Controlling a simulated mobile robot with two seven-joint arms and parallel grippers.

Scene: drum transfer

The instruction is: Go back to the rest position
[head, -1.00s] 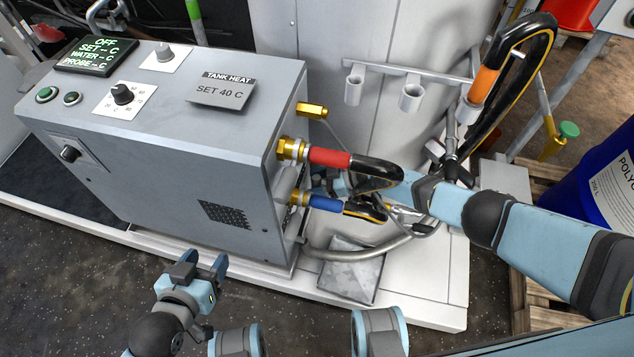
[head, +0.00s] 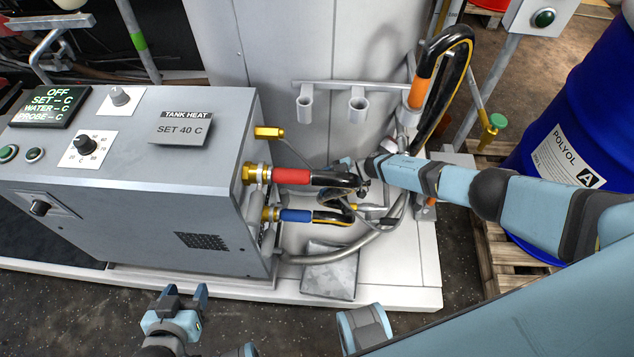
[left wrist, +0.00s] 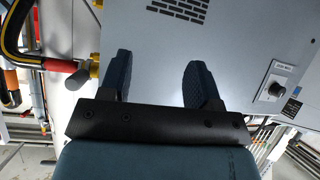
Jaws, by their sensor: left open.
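My left gripper (head: 186,297) is low in the head view, in front of the grey heater box (head: 120,235) and apart from it. It is open and empty. In the left wrist view its two dark fingers (left wrist: 158,80) stand apart with the grey box face behind them. My right arm reaches in from the right of the head view toward the hoses beside the box. Its end is near the red-sleeved hose (head: 292,177) and the blue-sleeved hose (head: 297,215). The right gripper's fingers are hidden among the hoses, so I cannot tell their state.
An orange-sleeved hose (head: 421,92) loops up by a rack with grey holders (head: 357,104). A blue polyol drum (head: 560,130) stands on a wooden pallet (head: 492,255) at right. Dark floor (head: 80,310) lies open in front of the box.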

